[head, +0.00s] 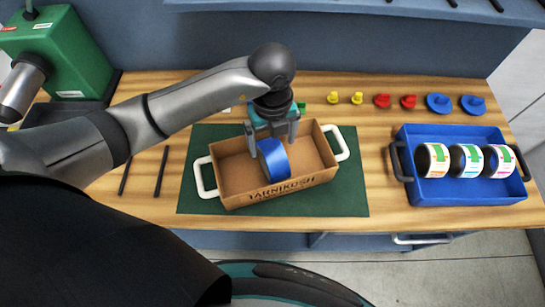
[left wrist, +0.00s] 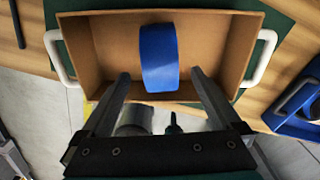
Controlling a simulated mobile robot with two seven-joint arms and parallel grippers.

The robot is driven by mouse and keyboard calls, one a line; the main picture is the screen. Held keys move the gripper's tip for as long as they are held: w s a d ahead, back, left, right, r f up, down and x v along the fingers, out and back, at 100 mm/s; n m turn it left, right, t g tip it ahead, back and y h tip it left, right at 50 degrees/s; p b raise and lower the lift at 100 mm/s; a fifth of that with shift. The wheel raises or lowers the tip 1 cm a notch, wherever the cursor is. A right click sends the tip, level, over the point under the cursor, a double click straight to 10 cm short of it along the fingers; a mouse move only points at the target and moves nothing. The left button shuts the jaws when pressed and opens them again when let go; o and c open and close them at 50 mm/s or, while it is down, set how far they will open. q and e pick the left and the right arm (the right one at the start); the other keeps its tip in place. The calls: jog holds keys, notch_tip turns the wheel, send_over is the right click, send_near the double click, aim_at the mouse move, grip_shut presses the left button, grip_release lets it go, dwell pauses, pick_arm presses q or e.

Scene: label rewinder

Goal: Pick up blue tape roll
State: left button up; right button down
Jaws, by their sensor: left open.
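The blue tape roll (head: 273,160) stands on its edge inside a brown cardboard box (head: 318,152) with white handles. In the left wrist view the roll (left wrist: 159,57) is near the middle of the box (left wrist: 225,35), apart from its walls. My left gripper (head: 272,142) is over the box, pointing down, with its fingers around or just above the roll in the head view. In the left wrist view my left gripper (left wrist: 160,78) is open, with one finger on each side of the roll and gaps between. My right gripper is not in view.
The box stands on a dark green mat (head: 348,197) on a wooden table. A blue crate (head: 465,190) with several labelled rolls is at the right. Small yellow, red and blue pieces line the back. A green machine (head: 62,45) stands at the left, with two dark rods (head: 161,172) nearby.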

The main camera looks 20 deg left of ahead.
pick_arm(q)
jog(key=shift+f, duration=0.6)
grip_shut()
dwell(0.4)
